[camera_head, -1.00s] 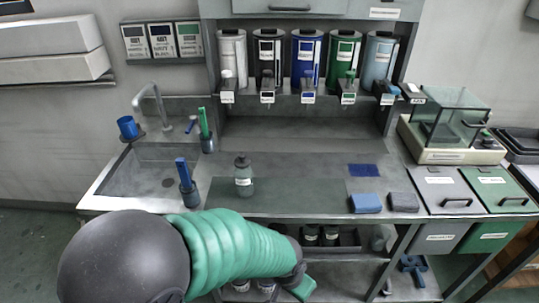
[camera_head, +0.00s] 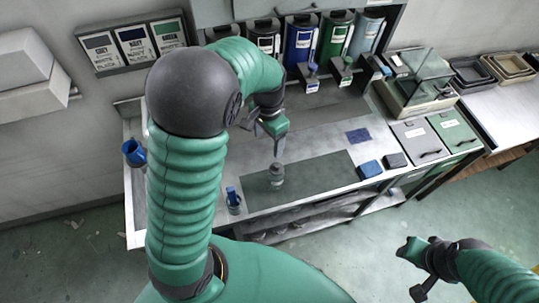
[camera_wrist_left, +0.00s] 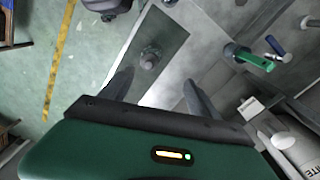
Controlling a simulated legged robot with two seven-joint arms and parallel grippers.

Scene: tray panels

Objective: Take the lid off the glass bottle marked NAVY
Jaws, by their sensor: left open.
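The glass bottle (camera_head: 276,178) stands upright on the dark green mat of the bench, with a grey lid on top. Its label is too small to read in the head view. In the left wrist view the bottle (camera_wrist_left: 149,60) is seen from above, ahead of the fingertips. My left gripper (camera_head: 277,147) is open and empty, pointing down above the bottle and apart from it. Its two fingers (camera_wrist_left: 158,80) show in the left wrist view. My right gripper (camera_head: 412,270) is low at the right, away from the bench; its jaw opening is unclear.
A blue-handled tool stands in a cup (camera_head: 233,203) left of the bottle. Labelled canisters (camera_head: 299,42) with taps line the back. The mat (camera_head: 318,170) around the bottle is clear.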

